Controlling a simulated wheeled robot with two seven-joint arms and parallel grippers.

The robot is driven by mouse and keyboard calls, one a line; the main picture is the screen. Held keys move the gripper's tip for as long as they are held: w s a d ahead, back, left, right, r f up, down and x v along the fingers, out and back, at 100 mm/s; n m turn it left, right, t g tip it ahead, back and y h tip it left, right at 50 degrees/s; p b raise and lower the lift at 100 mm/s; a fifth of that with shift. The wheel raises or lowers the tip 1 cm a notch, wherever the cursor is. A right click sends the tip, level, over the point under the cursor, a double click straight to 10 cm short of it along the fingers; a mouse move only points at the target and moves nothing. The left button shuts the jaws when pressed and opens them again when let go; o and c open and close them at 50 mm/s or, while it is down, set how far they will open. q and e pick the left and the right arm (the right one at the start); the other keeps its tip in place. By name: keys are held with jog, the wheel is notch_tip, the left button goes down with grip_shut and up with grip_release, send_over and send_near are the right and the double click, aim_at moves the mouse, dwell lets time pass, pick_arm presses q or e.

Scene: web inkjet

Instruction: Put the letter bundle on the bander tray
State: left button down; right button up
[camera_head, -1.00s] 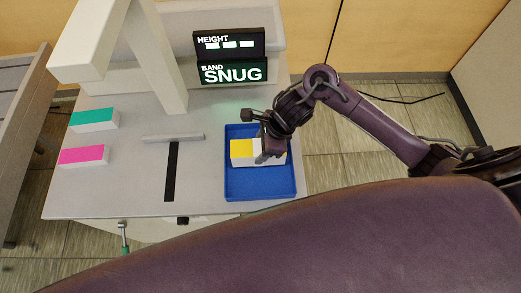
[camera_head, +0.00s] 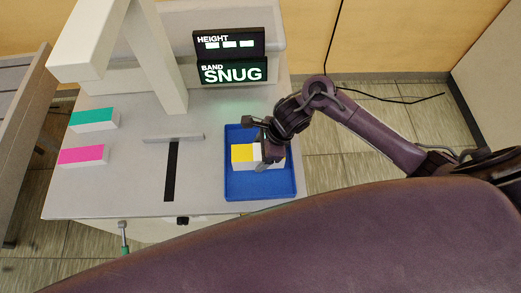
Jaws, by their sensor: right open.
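A white bundle with a yellow top band, likely the letter bundle (camera_head: 242,157), lies in a blue tray (camera_head: 260,189) at the right of the grey machine top. My right gripper (camera_head: 262,160) is open, over the bundle's right part and partly hiding it. I cannot tell whether the fingers touch it. The machine, which looks like the bander, has a white arch (camera_head: 155,65) and a black slot strip (camera_head: 171,172) with a grey bar (camera_head: 174,137) behind it. My left gripper does not show.
A green-topped block (camera_head: 95,119) and a pink-topped block (camera_head: 84,155) lie at the left of the machine top. A display (camera_head: 232,72) reading "HEIGHT" and "BAND SNUG" stands behind the tray. The surface between the strip and the tray is clear.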

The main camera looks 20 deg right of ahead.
jog(key=shift+r+p, duration=0.2)
jog(key=shift+p, duration=0.1)
jog(key=shift+d+r, duration=0.2)
jog(key=shift+r, duration=0.15)
jog(key=v, duration=0.9)
jog(key=shift+d+r, duration=0.2)
jog(key=shift+r, duration=0.1)
jog(key=shift+s+d+r, duration=0.2)
jog(key=shift+s+r, duration=0.05)
jog(key=shift+r, duration=0.4)
